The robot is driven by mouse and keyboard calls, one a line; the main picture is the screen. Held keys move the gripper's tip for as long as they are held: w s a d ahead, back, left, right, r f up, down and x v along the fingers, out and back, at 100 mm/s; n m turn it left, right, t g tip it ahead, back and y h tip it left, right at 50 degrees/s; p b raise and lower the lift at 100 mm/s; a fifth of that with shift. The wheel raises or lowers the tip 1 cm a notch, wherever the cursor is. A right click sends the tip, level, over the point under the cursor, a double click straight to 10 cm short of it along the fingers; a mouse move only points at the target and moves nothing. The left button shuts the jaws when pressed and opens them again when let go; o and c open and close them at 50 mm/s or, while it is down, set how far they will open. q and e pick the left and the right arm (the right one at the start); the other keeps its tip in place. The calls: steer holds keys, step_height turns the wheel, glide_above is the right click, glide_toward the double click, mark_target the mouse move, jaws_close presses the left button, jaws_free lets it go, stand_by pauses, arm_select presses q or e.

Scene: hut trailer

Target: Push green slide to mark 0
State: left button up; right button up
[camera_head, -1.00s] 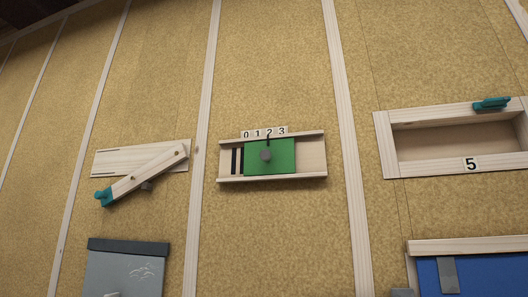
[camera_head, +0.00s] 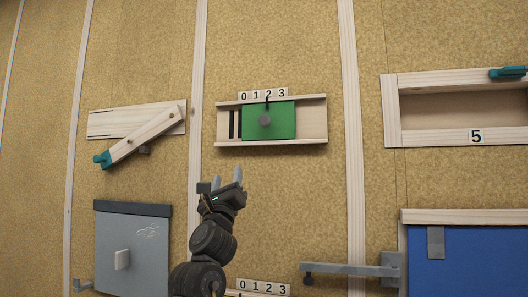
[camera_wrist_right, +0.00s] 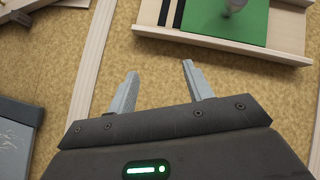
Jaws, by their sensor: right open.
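The green slide (camera_head: 283,122) sits in a pale wooden frame (camera_head: 314,118) on the wall, with a round grey knob (camera_head: 265,120) on it. Its black pointer is at mark 2 of the number strip (camera_head: 263,95) reading 0 to 3. Dark stripes show on the bare board left of the slide. My right gripper (camera_head: 227,181) is open and empty, below and left of the frame. In the right wrist view the green slide (camera_wrist_right: 205,22) and part of its knob (camera_wrist_right: 235,5) show beyond the open fingers (camera_wrist_right: 160,70). My left gripper is not in view.
A wooden lever with a teal end (camera_head: 102,158) is at left. A grey panel with a handle (camera_head: 122,260) is below it. A wooden box marked 5 (camera_head: 440,138) and a blue panel (camera_head: 470,265) are at right. A grey bar (camera_head: 345,270) sticks out at lower middle.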

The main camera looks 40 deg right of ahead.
mark_target(264, 122)
steer(key=s+d+r+m+g+h, duration=0.3)
steer(key=s+r+m+g+h, duration=0.15)
steer(key=s+r+m, duration=0.45)
steer(key=shift+h, duration=0.25)
steer(key=p+x, duration=0.7)
steer(key=x, duration=0.3)
steer(key=shift+w+d+r, duration=0.15)
steer(key=shift+w+r, duration=0.05)
jaws_close()
steer(key=shift+f, duration=0.1)
